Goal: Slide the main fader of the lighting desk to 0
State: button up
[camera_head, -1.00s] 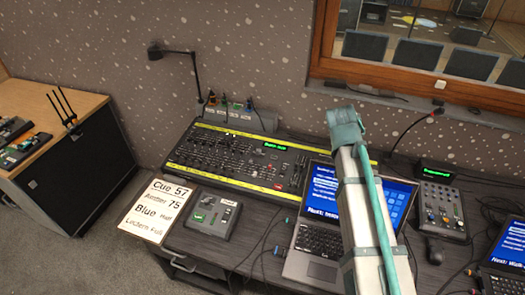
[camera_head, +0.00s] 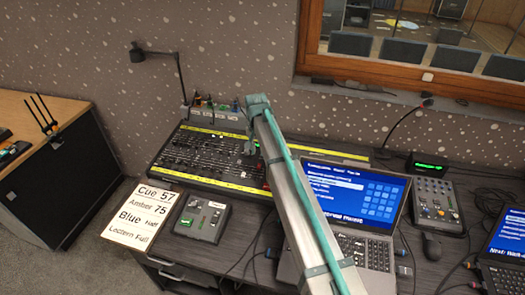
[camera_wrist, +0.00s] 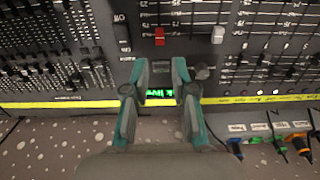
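The lighting desk (camera_head: 180,149) is a long black console with yellow strips along its edges, standing on the dark table. In the wrist view, its panel shows a red fader cap (camera_wrist: 159,37) and a white fader cap (camera_wrist: 217,35), each in its own slot. I cannot read which is the main fader. My gripper (camera_wrist: 159,64) is open and empty above the desk, its fingers apart, with the red cap ahead of the gap between them. A green-lit display (camera_wrist: 160,92) shows between the fingers. In the head view my arm hides the desk's right part.
A laptop (camera_head: 352,205) stands right of the desk. A small grey control box (camera_head: 201,219) and a cue sheet (camera_head: 143,212) lie in front. A lamp (camera_head: 160,56) rises behind, near several coloured plugs (camera_wrist: 275,143). A small mixer (camera_head: 437,202) stands farther right.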

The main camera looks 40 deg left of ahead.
aim_at(259, 166)
jog(key=shift+w+a+f+b, duration=0.15)
jog(key=shift+f+b, duration=0.7)
jog(key=shift+f, duration=1.35)
jog(key=shift+w+d+f+b, duration=0.15)
jog(key=shift+f+b, duration=0.65)
jog(key=shift+f, duration=1.4)
jog(key=shift+a, duration=0.1)
jog(key=shift+c, duration=0.2)
grip_shut()
jog(key=shift+s+d+f, duration=0.1)
jog(key=shift+s+d, duration=0.3)
jog(key=shift+s, duration=0.55)
jog(key=shift+s+d+f, duration=0.1)
jog(key=shift+s+d, duration=0.25)
jog(key=shift+s, duration=0.55)
jog(key=shift+s+d+f, duration=0.1)
jog(key=shift+s+d, duration=0.3)
jog(key=shift+s, duration=0.55)
grip_release()
jog(key=shift+r, duration=0.2)
